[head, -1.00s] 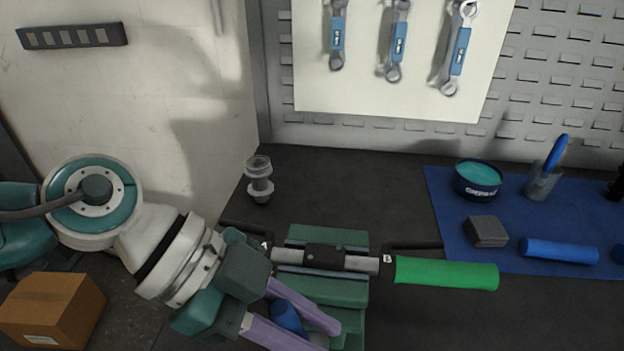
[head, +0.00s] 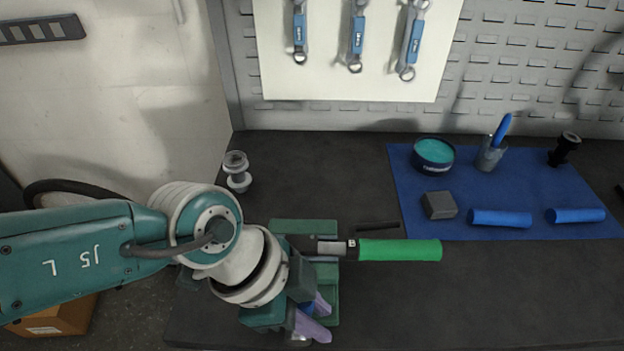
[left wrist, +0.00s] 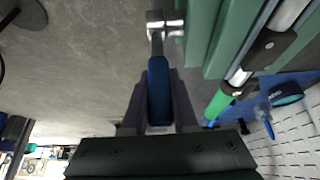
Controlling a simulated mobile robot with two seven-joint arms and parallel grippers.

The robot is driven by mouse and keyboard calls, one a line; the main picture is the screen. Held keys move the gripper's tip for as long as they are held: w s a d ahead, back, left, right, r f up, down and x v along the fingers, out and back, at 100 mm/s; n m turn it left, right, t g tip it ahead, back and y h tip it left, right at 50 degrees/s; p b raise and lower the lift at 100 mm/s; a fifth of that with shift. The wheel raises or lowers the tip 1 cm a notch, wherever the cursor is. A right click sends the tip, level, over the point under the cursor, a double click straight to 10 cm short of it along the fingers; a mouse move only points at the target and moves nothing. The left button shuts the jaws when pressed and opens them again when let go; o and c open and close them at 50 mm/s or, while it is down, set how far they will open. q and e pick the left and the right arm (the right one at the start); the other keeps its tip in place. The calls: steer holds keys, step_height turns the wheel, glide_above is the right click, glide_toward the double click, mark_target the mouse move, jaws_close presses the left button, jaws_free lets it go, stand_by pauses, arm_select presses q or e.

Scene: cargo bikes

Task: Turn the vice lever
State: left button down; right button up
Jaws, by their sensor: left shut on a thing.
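The green vice (head: 325,285) stands on the dark bench, partly hidden behind my left arm and gripper; its green body also shows in the left wrist view (left wrist: 215,45). It clamps a bar with a green grip (head: 400,250). The vice lever has a blue handle (left wrist: 158,92) and a metal end toward the top of the left wrist view. My left gripper (head: 320,313) has its purple fingers closed on either side of this handle, holding it. In the head view only a small bit of the blue handle (head: 306,309) shows between the fingers. My right gripper is not in view.
A blue mat (head: 545,195) at the right holds a teal-topped tin (head: 433,155), a cup (head: 490,155), a grey block (head: 439,205) and blue grips (head: 500,218). A metal part (head: 237,172) stands behind my arm. A cardboard box (head: 60,318) is lower left. The right front bench is clear.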

arm_select(q)
steer(key=shift+d, duration=0.15)
steer(key=c, duration=1.1)
jaws_free()
steer(key=shift+o, duration=0.6)
steer(key=shift+d, duration=0.2)
steer(key=o, duration=0.3)
steer(key=shift+a, duration=0.1)
steer(key=p+v, duration=0.5)
steer(key=v, duration=0.5)
